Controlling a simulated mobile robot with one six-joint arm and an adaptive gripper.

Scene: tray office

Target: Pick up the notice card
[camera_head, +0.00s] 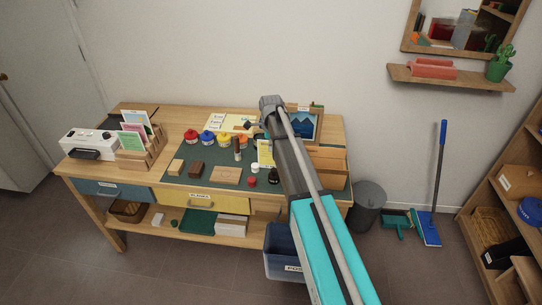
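I cannot tell for sure which item is the notice card, as no label is readable. A yellow card (265,152) stands or lies on the green mat beside my arm, partly hidden by it. A pale sheet with printed patches (231,122) is at the back of the desk. Several coloured cards (133,135) are in a wooden rack (142,156) at the left. My gripper (249,125) is over the back middle of the desk, near the pale sheet. It is small and dark, and whether it is open or holds anything is unclear.
The desk's green mat (210,174) bears several paint pots, wooden blocks and small bottles. A white machine (88,144) is at the far left. A framed picture (304,126) and wooden trays (328,160) are right of my arm. A bin (369,200) and broom stand on the floor.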

